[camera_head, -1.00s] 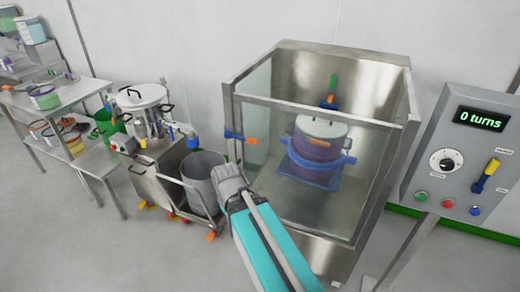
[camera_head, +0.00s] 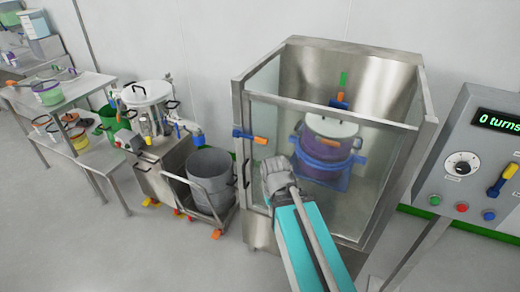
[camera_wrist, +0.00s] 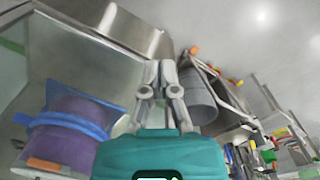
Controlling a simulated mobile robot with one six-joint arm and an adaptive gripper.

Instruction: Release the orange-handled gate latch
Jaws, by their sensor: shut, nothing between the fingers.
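The gate latch shows in the head view as an orange handle (camera_head: 262,140) with a blue bracket (camera_head: 241,134) beside it, on the left front edge of a steel and clear-walled enclosure (camera_head: 335,110). The handle lies roughly level. My gripper (camera_wrist: 158,72) is shut and empty in the wrist view. In the head view my grey arm end (camera_head: 276,172) is below and slightly right of the handle, with a visible gap in the picture.
A purple drum (camera_head: 318,150) in a blue cradle stands inside the enclosure. A grey bin (camera_head: 212,178) on a trolley and a steel vessel (camera_head: 147,103) stand at left. A control panel (camera_head: 475,170) stands at right. Floor in front is clear.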

